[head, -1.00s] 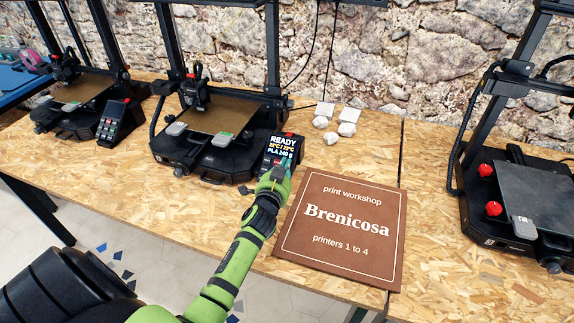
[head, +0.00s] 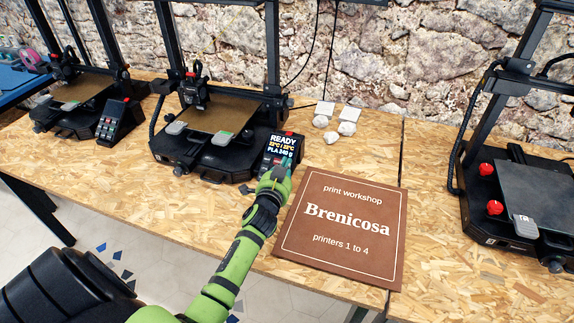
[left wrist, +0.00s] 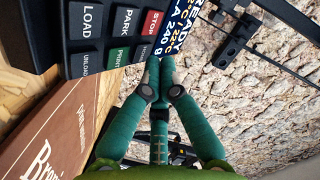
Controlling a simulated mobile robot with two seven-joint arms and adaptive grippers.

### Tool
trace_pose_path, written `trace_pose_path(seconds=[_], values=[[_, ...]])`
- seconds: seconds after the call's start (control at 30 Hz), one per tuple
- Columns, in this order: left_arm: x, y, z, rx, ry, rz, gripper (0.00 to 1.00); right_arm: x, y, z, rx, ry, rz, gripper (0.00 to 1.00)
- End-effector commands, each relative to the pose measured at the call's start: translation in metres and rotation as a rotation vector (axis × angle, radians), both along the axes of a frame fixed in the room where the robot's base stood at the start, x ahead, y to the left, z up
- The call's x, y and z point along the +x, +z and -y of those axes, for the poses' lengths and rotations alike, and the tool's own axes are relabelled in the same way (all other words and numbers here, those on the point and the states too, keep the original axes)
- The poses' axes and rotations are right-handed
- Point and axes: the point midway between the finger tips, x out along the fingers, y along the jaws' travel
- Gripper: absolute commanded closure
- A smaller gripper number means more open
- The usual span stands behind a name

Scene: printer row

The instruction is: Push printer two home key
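The middle printer (head: 205,140) has a tilted black control panel (head: 283,150) at its right front corner. Its screen reads READY, 22°C / 22°C, PLA 240 g. In the left wrist view the key panel (left wrist: 62,12) shows LOAD, PARK, a red STOP, UNLOAD and a green PRINT key. A dark key (left wrist: 142,51) beside PRINT is only partly legible and partly behind the fingertips. My left gripper (head: 282,171) is at the panel's lower part; its teal fingers (left wrist: 159,63) are shut together, empty. Whether they touch a key cannot be told. My right gripper is out of view.
A brown Brenicosa sign (head: 345,228) lies just right of my left gripper. Another printer with a keypad (head: 112,122) stands at left, and one with red knobs (head: 520,200) at right. Small white pieces (head: 348,128) lie behind the sign. The front left tabletop is clear.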

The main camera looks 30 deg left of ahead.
Motion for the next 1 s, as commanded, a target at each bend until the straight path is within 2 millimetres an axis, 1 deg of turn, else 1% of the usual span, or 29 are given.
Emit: trace_pose_path(seconds=[0.03, 0.4, 1.0], values=[[0.0012, -0.0022, -0.0005, 0.0, 0.0, 0.001, 1.0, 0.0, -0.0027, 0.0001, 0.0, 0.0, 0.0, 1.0], [0.0016, -0.0017, -0.0006, 0.0, 0.001, 0.001, 1.0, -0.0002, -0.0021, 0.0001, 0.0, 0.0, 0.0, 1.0], [0.0057, -0.0076, -0.0016, 0.001, 0.0, 0.0, 1.0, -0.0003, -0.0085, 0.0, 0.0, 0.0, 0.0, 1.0]])
